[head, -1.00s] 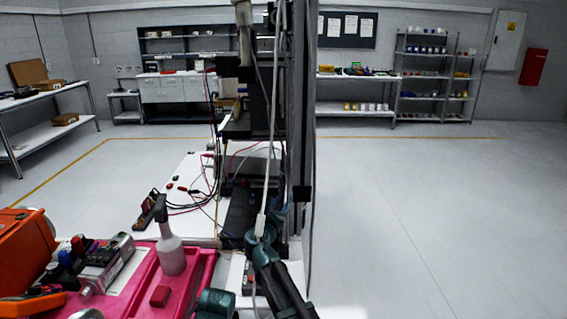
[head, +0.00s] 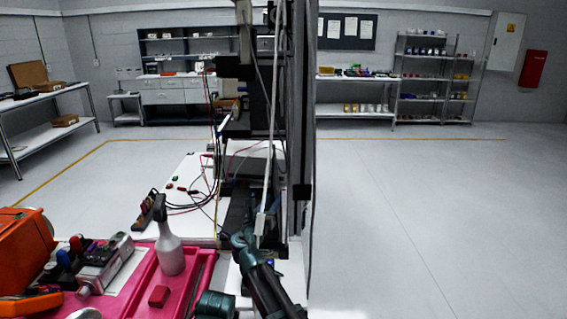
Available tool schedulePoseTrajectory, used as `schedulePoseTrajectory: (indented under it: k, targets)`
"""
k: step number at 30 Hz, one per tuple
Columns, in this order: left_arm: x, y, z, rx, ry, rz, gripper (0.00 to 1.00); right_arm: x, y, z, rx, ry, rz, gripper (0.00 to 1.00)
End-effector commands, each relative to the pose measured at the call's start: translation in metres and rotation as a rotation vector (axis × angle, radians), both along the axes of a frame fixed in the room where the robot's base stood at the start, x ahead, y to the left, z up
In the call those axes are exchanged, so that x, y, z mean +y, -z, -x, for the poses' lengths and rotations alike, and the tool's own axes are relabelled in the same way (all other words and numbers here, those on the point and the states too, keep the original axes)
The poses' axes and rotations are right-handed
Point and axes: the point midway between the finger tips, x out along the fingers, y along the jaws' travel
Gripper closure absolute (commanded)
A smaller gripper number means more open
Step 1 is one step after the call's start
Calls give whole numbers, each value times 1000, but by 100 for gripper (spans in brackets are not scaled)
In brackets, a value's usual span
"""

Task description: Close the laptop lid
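No laptop can be made out for certain. A dark flat slab (head: 254,171) lies on the white workbench, partly hidden by cables and the tall dark equipment; I cannot tell whether it is the laptop or how its lid stands. My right gripper (head: 246,240) is at the far end of the dark arm with teal joints at bottom centre, in front of the equipment. Its fingers cannot be made out, and nothing held shows. A teal joint (head: 215,303) shows at the bottom edge; I cannot tell which arm it belongs to. My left gripper does not show.
The white workbench (head: 185,172) carries cables and small parts. An orange case (head: 25,250) stands at far left. A tall dark frame (head: 300,100) rises at centre. Floor at right is clear.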

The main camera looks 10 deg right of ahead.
Motion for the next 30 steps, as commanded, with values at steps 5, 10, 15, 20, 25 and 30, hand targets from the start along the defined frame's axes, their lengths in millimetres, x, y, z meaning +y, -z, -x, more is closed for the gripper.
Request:
schedulePoseTrajectory:
  k: [5, 10, 15, 20, 25, 30]
  targets:
    - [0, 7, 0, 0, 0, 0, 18, 10, 5, -3, 9, -2, 44, 68]
    - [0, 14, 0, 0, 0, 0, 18, 21, 7, -5, 20, -2, 99, 68]
    - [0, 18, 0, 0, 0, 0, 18, 29, 9, -6, 29, -1, 147, 68]
    - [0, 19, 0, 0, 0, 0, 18, 32, 8, -7, 33, -1, 165, 68]
    - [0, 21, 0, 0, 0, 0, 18, 33, 10, -7, 35, -1, 171, 68]
    - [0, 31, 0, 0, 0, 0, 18, 42, 17, -9, 45, -1, 222, 68]
